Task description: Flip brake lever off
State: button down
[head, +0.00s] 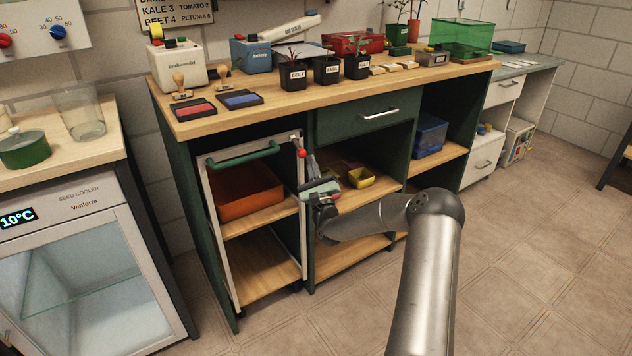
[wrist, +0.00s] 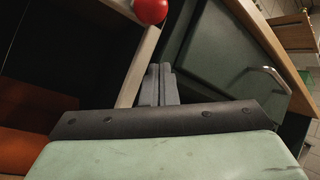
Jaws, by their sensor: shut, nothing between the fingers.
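The brake lever's red knob (head: 302,153) sits near the top of the right front post (head: 303,215) of the pull-out rack. In the wrist view the knob (wrist: 150,10) is at the top edge, and the rest of the lever is out of frame or hidden. My gripper (head: 311,158) is just right of and slightly below the knob, fingers pointing up. In the wrist view my gripper's fingers (wrist: 161,70) are together and empty, a little below the knob in the picture. They appear apart from the knob; I cannot tell the depth gap.
The rack has a green handle (head: 243,155) and holds an orange bin (head: 245,190). A green drawer (head: 365,118) is right of the post, above a shelf with yellow bowls (head: 360,177). Potted seedlings (head: 326,70) stand on the worktop. Floor in front is clear.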

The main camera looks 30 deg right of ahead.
aim_at(298, 147)
jog(key=shift+s+a+r, duration=0.4)
jog(key=shift+a+r, duration=0.15)
jog(key=shift+r, duration=0.15)
jog(key=shift+s+a+r, duration=0.35)
jog(key=shift+a+r, duration=0.2)
jog(key=shift+r, duration=0.1)
jog(key=shift+s+r+p, duration=0.15)
jog(key=shift+r+p, duration=0.1)
jog(key=shift+p, duration=0.1)
